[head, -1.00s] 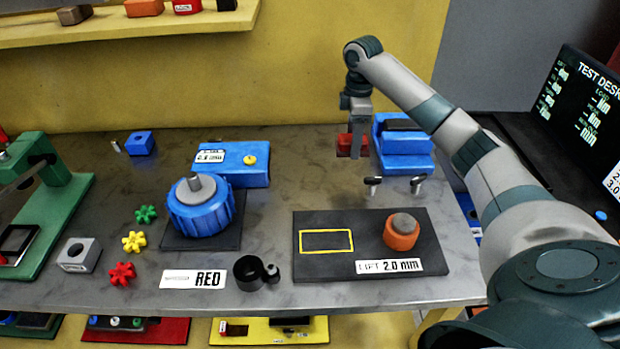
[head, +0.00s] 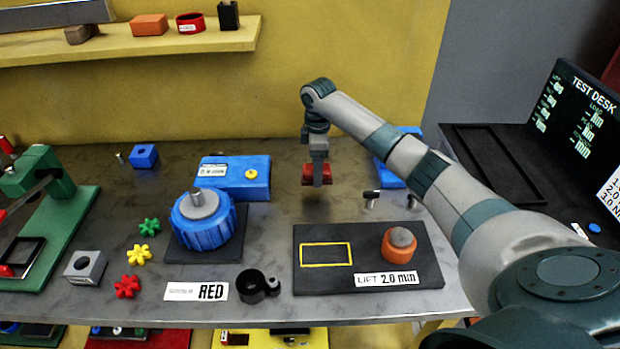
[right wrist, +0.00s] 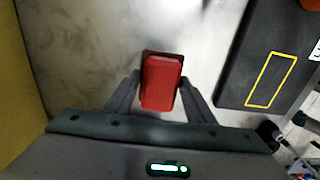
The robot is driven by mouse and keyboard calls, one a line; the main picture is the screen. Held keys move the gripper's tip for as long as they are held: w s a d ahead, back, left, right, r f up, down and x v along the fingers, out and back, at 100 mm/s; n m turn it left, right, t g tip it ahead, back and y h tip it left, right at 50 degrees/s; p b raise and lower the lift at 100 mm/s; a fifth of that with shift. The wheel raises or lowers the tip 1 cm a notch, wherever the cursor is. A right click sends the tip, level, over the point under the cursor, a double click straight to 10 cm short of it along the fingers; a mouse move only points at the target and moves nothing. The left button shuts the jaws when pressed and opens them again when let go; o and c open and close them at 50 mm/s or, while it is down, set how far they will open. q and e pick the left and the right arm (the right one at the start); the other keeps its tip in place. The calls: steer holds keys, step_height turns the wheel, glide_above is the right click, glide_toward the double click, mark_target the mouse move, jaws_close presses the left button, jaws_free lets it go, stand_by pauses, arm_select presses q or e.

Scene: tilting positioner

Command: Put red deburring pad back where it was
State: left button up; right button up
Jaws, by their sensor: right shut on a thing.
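My right gripper (head: 318,180) is shut on the red deburring pad (head: 309,173), held above the bench behind the dark mat. In the right wrist view the pad (right wrist: 160,82) sits between the two fingers, over bare grey metal. The dark mat (head: 310,282) has an empty yellow-outlined rectangle (head: 326,265) on its left side and an orange cylinder with a grey top (head: 398,248) on its right. A label reading LIFT 2.0 mm (head: 387,279) lies at its front edge. My left gripper is out of view.
A blue motor-like part (head: 203,230) on a dark plate and a blue box (head: 250,178) stand left of the pad. Two black-handled pins (head: 371,197) stand behind the mat. My right arm partly hides another blue block (head: 388,172).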

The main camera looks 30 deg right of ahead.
mark_target(310, 191)
steer(key=shift+w+a+f, duration=0.65)
steer(key=shift+a, duration=0.15)
steer(key=shift+f+p, duration=1.05)
steer(key=shift+f, duration=0.95)
steer(key=shift+f, duration=0.15)
steer(key=o, duration=1)
